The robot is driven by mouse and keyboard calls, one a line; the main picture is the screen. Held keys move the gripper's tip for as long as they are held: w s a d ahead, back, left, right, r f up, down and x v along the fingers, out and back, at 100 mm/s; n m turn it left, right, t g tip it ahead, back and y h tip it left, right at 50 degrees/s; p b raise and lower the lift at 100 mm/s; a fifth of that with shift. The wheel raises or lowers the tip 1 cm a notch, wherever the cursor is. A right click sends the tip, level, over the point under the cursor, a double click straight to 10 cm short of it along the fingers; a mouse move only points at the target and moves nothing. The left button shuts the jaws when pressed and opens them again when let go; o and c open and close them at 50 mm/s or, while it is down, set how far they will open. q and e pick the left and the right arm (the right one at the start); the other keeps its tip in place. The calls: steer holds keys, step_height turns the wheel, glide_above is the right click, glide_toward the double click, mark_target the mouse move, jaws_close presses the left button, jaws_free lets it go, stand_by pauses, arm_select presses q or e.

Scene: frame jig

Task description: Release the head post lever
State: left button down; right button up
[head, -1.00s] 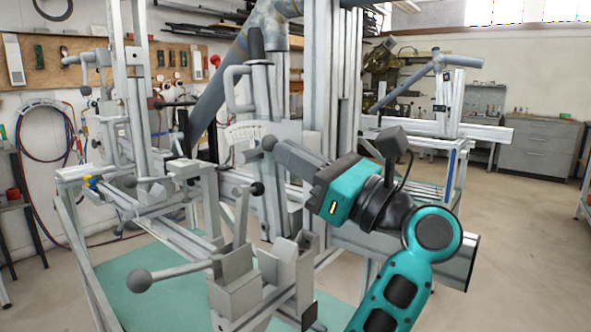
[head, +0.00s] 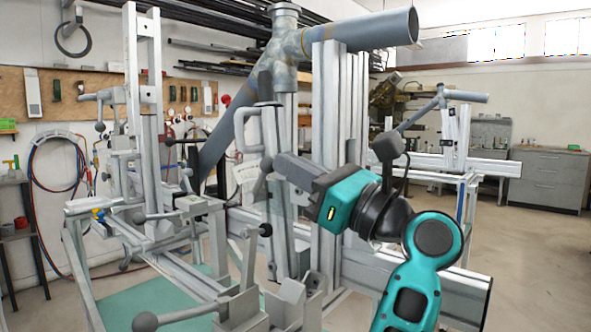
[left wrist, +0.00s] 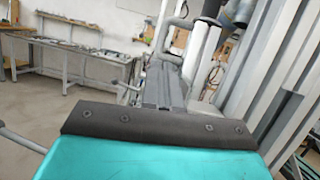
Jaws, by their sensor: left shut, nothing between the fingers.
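The tall head post (head: 271,200) stands in the middle of the head view, with a pale scale plate (head: 246,172) on its side. A lever's grey ball knob (head: 267,165) shows beside the plate; most of its shaft is hidden. My left gripper (head: 281,167) is shut and empty, its fingertips right by this knob. I cannot tell whether they touch it. The left wrist view shows the shut fingers (left wrist: 166,85) pointing at the frame, with the lever unclear there. My right gripper is not in view.
A big grey pipe (head: 365,30) crosses above my gripper. Upright profiles (head: 330,120) stand close behind it. A workbench (left wrist: 75,60) is in the left wrist view.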

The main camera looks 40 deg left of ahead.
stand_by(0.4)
arm_select(q)
step_height(320, 180, up, 20)
steer(key=p, duration=0.4)
